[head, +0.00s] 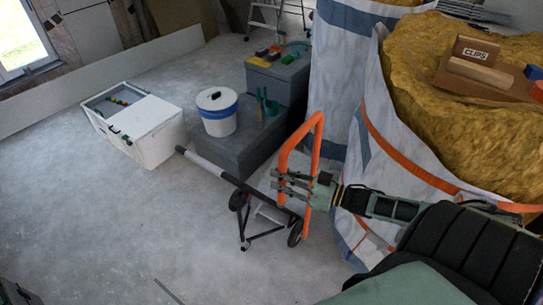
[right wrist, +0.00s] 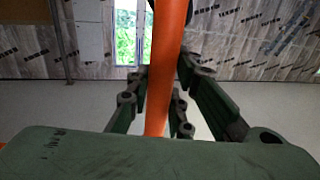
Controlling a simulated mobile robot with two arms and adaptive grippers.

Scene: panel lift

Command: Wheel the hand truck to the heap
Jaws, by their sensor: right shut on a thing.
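The hand truck (head: 316,135) has an orange tubular frame and small dark wheels (head: 295,234). It stands upright or slightly tilted on the concrete floor, right of the middle in the head view. My right gripper (head: 292,186) is shut around an upright orange tube of its frame. In the right wrist view the orange tube (right wrist: 170,70) runs between the fingers (right wrist: 157,105). My left gripper does not show clearly. I cannot tell which thing is the heap.
Grey boxes (head: 235,150) bear a white bucket (head: 217,122) behind the truck. A white chest (head: 150,135) stands further left. A dark pole (head: 225,172) passes beside the truck. Large bags of yellow wool (head: 425,60) crowd the right. The floor (head: 90,220) at left is clear.

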